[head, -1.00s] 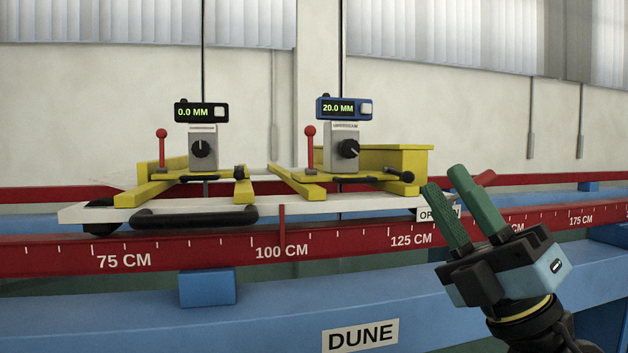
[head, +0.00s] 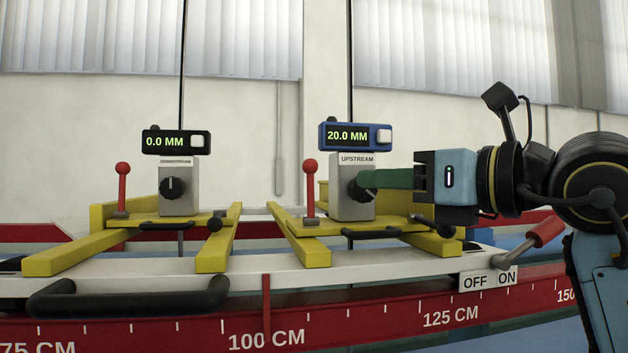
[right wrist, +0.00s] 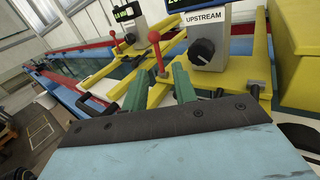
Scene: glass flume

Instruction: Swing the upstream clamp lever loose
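The upstream gauge unit carries a grey block labelled UPSTREAM (head: 352,200) with a black dial. An upright lever with a red ball (head: 310,185) stands at its left, on the yellow frame. In the right wrist view this lever (right wrist: 158,62) appears upright, beyond and between the fingertips, with no contact visible. My right gripper (head: 362,179) points left in the head view, its green fingers overlapping the dial. The wrist view shows the fingers (right wrist: 160,82) apart and empty. My left gripper is not in view.
A second gauge unit with its own red-ball lever (head: 122,187) stands to the left. Both sit on a white carriage (head: 340,268) with a black handle (head: 128,298), above a red scale rail (head: 300,325).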

